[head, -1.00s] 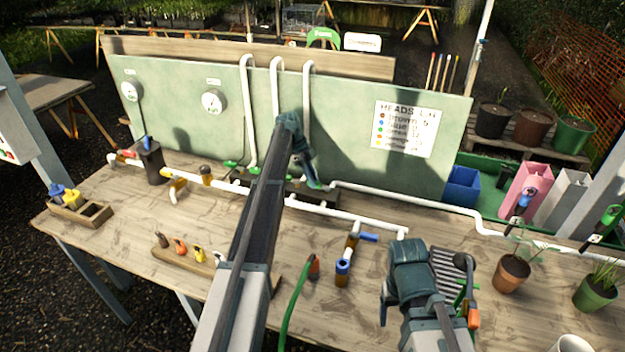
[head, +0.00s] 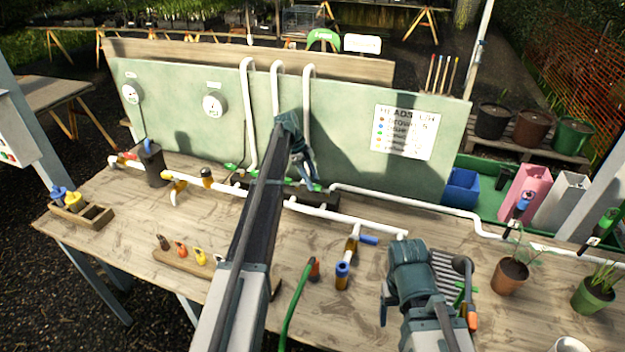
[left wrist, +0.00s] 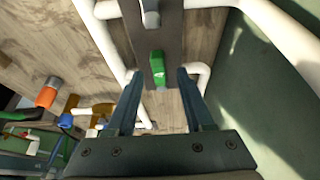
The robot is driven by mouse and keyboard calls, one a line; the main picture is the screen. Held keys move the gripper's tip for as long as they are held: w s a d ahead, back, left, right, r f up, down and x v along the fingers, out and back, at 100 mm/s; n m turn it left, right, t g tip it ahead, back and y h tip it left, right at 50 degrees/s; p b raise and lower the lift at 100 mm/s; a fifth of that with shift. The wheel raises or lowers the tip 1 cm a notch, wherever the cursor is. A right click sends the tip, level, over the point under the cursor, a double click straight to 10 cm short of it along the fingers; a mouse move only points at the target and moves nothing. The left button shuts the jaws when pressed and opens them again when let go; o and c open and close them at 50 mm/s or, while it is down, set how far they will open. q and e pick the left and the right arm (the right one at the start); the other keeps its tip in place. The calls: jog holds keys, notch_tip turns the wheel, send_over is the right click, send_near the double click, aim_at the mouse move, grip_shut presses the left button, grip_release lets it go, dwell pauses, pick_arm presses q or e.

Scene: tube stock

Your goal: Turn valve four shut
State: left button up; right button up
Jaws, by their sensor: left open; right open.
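Small green valve handles sit on the dark manifold block at the foot of the green board; one handle (head: 316,187) is by my left gripper (head: 307,182). In the left wrist view, a green handle (left wrist: 157,68) lies in line with the gap between the open fingers of my left gripper (left wrist: 158,76). I cannot tell whether they touch it. A grey piece (left wrist: 150,14) sits further along the dark strip. No valve number is legible, so I cannot tell which is four. My right gripper (head: 384,305) hangs low over the bench's front, mostly hidden by its own wrist.
White pipes (head: 365,227) run along the bench (head: 120,220) and up the board (head: 340,130). A pipe piece with a blue end (head: 342,270), a green hose (head: 297,300) and potted plants (head: 509,277) stand nearer the front. A sign (head: 404,132) hangs right.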

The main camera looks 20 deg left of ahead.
pick_arm(q)
jog(key=p+v, duration=1.1)
jog(key=v, duration=0.1)
jog(key=shift+r, duration=0.3)
jog(key=s+d+f+n+g+y+b, duration=0.1)
jog(key=s+d+f+n+b, duration=0.15)
jog(key=s+d, duration=0.65)
jog(key=s+d+f+n+y+b, duration=0.2)
jog(key=s+d+f+n, duration=0.2)
jog(key=s+d, duration=0.55)
jog(key=s+d+f+n+y+b, duration=0.1)
jog(key=s+d+n, duration=0.1)
jog(key=s, duration=0.5)
jog(key=s+d+f+n+y+b, duration=0.1)
jog(key=s+d+f+n+b, duration=0.1)
jog(key=s, duration=0.6)
jog(key=s+d+f+n+t+b, duration=0.1)
jog(key=s+d+n, duration=0.3)
jog(key=s, duration=0.4)
jog(key=shift+d+f+y+b, duration=0.2)
jog(key=shift+d+y+b, duration=0.2)
jog(key=shift+d+b, duration=0.05)
